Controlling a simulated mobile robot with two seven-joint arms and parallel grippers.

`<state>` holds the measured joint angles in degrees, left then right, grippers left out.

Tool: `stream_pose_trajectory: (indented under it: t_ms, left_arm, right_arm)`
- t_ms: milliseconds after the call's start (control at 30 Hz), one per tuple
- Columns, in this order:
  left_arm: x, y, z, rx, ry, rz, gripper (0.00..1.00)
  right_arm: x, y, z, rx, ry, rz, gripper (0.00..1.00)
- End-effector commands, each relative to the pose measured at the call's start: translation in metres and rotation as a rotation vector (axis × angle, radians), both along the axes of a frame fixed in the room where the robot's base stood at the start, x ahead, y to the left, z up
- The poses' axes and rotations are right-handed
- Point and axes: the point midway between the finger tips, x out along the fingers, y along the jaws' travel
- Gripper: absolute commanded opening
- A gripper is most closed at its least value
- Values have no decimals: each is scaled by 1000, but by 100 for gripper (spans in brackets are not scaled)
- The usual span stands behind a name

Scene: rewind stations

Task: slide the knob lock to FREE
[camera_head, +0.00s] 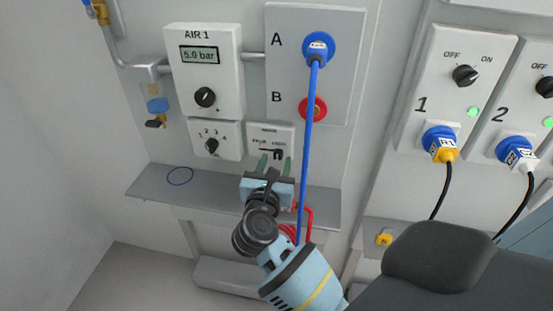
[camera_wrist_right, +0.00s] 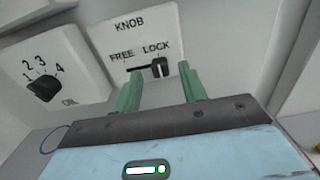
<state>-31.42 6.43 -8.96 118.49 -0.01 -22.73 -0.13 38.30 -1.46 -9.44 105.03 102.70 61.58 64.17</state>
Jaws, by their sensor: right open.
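The knob lock is a small white panel (camera_head: 285,131) on the wall below the AIR 1 unit. In the right wrist view the panel (camera_wrist_right: 119,43) reads KNOB, with FREE on the left and LOCK on the right. Its black slider (camera_wrist_right: 160,68) stands at the right end of the slot, under LOCK. My right gripper (camera_head: 274,163) is open and empty, just below and in front of the panel. Its two green fingers (camera_wrist_right: 160,80) point at the panel, with the slider between them in the picture. I cannot tell whether they touch it. My left gripper is not in view.
The AIR 1 unit (camera_head: 226,70) shows 5.0 bar. A dial panel (camera_head: 230,146) sits left of the lock. A blue hose (camera_head: 307,140) hangs from port A, close right of my gripper. A grey shelf (camera_head: 150,188) lies below, with a blue ring (camera_head: 180,183) on it.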

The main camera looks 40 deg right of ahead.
Motion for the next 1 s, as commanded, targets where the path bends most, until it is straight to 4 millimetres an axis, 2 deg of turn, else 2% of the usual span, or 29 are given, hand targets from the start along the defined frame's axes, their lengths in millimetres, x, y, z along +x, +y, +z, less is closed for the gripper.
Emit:
stream_pose_trajectory:
  t_ms: [200,467,567,800,1000]
  left_arm:
    - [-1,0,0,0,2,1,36]
    - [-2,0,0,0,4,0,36]
    - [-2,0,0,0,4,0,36]
    - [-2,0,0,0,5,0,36]
    - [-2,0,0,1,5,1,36]
  right_arm:
    - [10,-12,0,-1,-1,0,42]
    - [11,-13,0,1,1,1,42]
    - [11,-13,0,1,1,1,31]
    - [11,-13,0,1,1,1,0]
    - [11,-13,0,1,1,1,0]
